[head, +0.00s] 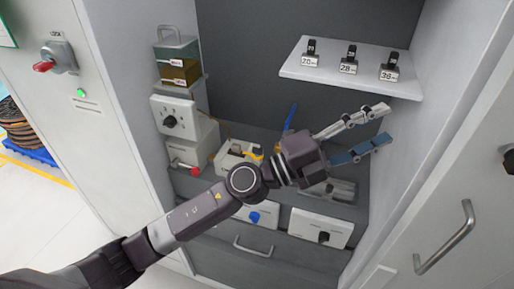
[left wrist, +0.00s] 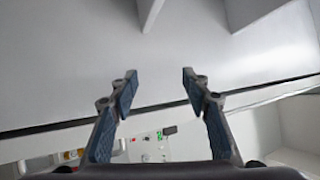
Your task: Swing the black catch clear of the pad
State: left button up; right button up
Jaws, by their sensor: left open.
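My left gripper (head: 387,124) is open and empty, reaching right across the cabinet bay in the head view, below the white shelf. Its two spread fingers also show in the left wrist view (left wrist: 158,88), with nothing between them and a pale panel beyond. A small white device (head: 238,154) with a dark part on top and a yellow piece beside it sits on the counter, left of my gripper's wrist. I cannot tell whether that dark part is the black catch. The pad cannot be made out, and my arm hides part of the counter. My right gripper is not in view.
The white shelf (head: 350,68) holds three small black items with number cards. A white box with a black knob (head: 170,122) stands at left. A grey tray (head: 335,189) lies under my gripper. A drawer handle (head: 252,247) and a door handle (head: 446,239) stick out.

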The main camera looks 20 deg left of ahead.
pick_arm(q)
jog(key=s+d+f+m+g+y, duration=0.1)
jog(key=d+f+m+g+y, duration=0.1)
jog(key=d+f+m+g, duration=0.35)
jog(key=m+g+y, duration=0.1)
jog(key=m+y, duration=0.1)
jog(key=y, duration=1.5)
send_near(257, 149)
jog(key=f, duration=0.1)
jog(key=p+x, duration=0.1)
jog(key=x, duration=0.2)
jog(key=p+x, duration=0.1)
jog(key=x, duration=0.2)
jog(key=shift+w+f, duration=0.3)
jog(key=shift+w, duration=0.1)
jog(key=shift+p+x, duration=0.3)
jog(key=shift+x, duration=0.45)
jog(key=c, duration=1.1)
